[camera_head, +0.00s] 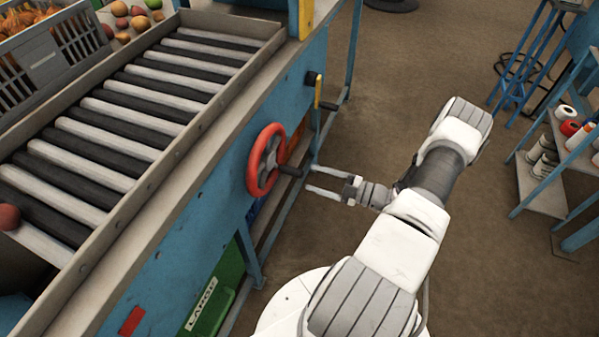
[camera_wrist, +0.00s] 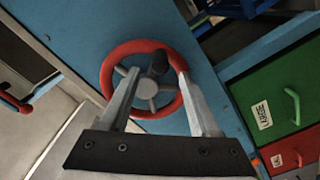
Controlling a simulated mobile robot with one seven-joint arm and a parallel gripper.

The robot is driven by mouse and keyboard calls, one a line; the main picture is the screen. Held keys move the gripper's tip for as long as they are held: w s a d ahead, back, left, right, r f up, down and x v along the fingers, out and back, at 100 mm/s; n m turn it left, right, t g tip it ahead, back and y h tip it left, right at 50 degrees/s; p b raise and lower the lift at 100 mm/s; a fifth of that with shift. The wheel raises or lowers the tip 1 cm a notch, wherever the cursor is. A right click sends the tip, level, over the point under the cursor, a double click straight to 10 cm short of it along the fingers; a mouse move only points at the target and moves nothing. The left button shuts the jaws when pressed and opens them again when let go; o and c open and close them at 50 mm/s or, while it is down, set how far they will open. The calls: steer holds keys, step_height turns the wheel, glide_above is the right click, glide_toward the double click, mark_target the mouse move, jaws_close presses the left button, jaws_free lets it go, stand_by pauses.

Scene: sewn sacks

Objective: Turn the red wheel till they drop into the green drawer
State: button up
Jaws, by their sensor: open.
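The red wheel (camera_head: 266,160) with grey spokes and a dark knob is mounted on the blue side of the roller machine. It also shows in the wrist view (camera_wrist: 108,64), straight ahead of my fingers. My gripper (camera_head: 310,180) is open and empty, to the right of the wheel and close to its knob (camera_head: 291,171). In the wrist view the fingers overlap the wheel's lower part, but I cannot tell whether they touch it. The green drawer (camera_head: 213,297) is low on the machine's side, with a "LARGE" label; it also shows in the wrist view (camera_wrist: 278,95) and looks closed.
White and black rollers (camera_head: 120,125) slope along the machine top, with one reddish fruit (camera_head: 9,217) at the lower left. A grey crate (camera_head: 62,62) of fruit stands upper left. A blue rack (camera_head: 545,170) with spools is at right. The floor between is clear.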

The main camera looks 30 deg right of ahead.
steer(key=v, duration=0.9)
